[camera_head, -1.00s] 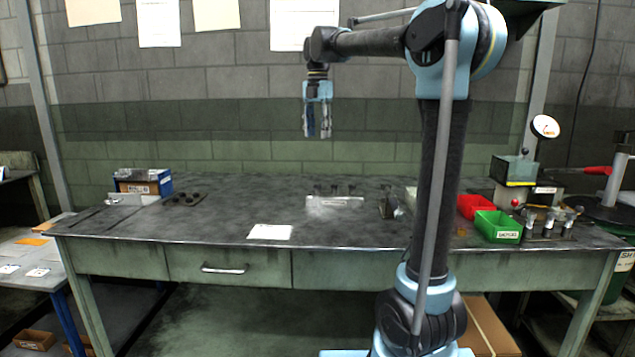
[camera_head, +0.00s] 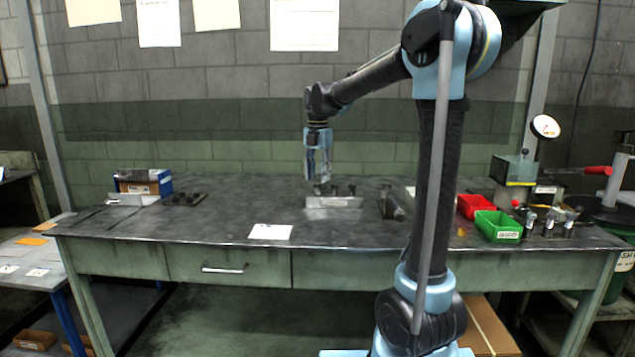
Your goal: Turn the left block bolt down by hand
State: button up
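A low grey metal block (camera_head: 340,202) lies on the workbench near the middle. Several dark bolts stand upright out of its top. The left block bolt (camera_head: 319,190) is partly hidden by my gripper. My gripper (camera_head: 319,178) points straight down just above the left end of the block, with its fingertips at about the height of the left bolt's head. The fingers look slightly apart. I cannot tell whether they touch the bolt or stand around it.
A dark cylindrical part (camera_head: 394,210) lies right of the block. Further right are a red bin (camera_head: 473,206), a green bin (camera_head: 497,228) and a dial gauge stand (camera_head: 545,126). A blue box (camera_head: 143,183) and a dark holed plate (camera_head: 184,199) sit left. A white sheet (camera_head: 270,231) lies in front.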

aim_at(317, 186)
jog(key=shift+f, duration=1.25)
grip_shut()
